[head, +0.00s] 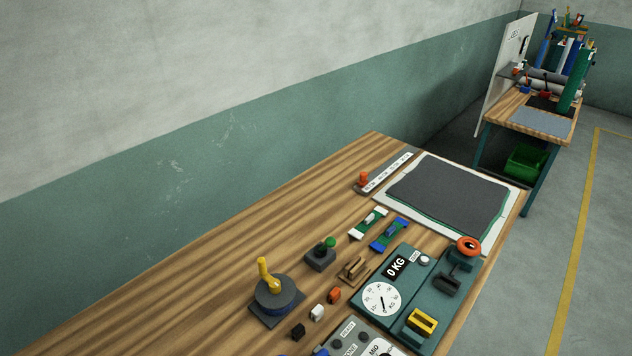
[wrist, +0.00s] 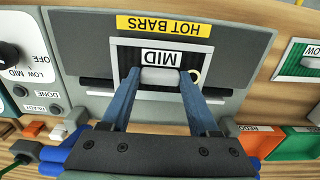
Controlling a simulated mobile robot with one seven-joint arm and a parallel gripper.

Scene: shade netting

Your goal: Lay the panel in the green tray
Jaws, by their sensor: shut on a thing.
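My gripper (wrist: 161,76), with blue fingers, is in the wrist view only. It is shut on a pale grey handle (wrist: 160,75) at the front of the grey hot bars unit (wrist: 232,65), just by its upside-down MID label. A green tray (wrist: 300,142) shows partly at the lower right of the wrist view, beside an orange tray and apart from my gripper. In the head view a dark grey flat sheet (head: 450,194) lies on a white, green-edged sheet at the bench's far end. I cannot tell whether it is the panel.
An orange tray (wrist: 262,142) labelled REDO adjoins the green one. The wooden bench (head: 200,275) holds a dial scale (head: 382,298), a yellow-handled device (head: 266,285) and small switches. A green bin (head: 525,161) stands under a far table. Bare wood lies along the bench's left side.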

